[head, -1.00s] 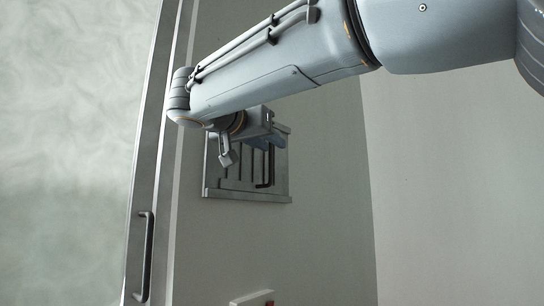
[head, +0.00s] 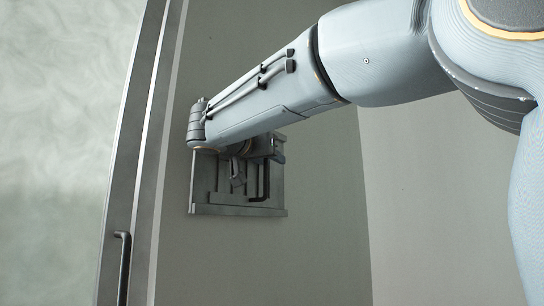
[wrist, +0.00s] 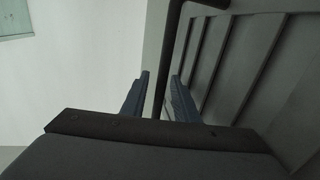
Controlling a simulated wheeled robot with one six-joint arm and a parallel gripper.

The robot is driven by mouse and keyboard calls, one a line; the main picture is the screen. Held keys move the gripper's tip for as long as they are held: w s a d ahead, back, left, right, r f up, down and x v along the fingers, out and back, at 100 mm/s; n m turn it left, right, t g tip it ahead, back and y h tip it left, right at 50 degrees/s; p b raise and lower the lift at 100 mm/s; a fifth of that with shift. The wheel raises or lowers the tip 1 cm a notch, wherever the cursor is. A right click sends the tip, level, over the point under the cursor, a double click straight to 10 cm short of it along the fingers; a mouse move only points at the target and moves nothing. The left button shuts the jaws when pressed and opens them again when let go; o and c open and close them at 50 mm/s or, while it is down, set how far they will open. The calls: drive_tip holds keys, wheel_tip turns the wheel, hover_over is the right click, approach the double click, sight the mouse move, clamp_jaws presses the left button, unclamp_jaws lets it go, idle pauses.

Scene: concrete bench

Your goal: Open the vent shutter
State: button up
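The vent shutter (head: 237,210) is a grey framed panel with upright slats, set on the grey wall below my forearm in the head view. Its dark bar handle (head: 264,182) stands upright near the right side. My gripper (wrist: 160,75) is at the shutter. In the wrist view its two blue-grey fingers are apart, with the dark handle (wrist: 170,50) passing between them. I see narrow gaps beside the bar and no clear grip on it. The slats (wrist: 232,65) lie to the right of the fingers. In the head view my wrist hides the shutter's top and the fingertips.
A tall framed pale panel (head: 70,120) with a dark pull handle (head: 122,268) stands left of the shutter. The wall below the shutter (head: 260,265) is clear. A corner with another pale wall (head: 440,200) is to the right.

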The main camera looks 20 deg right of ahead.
drive_tip(key=shift+w+d, duration=0.25)
drive_tip(key=shift+w, duration=0.05)
clamp_jaws()
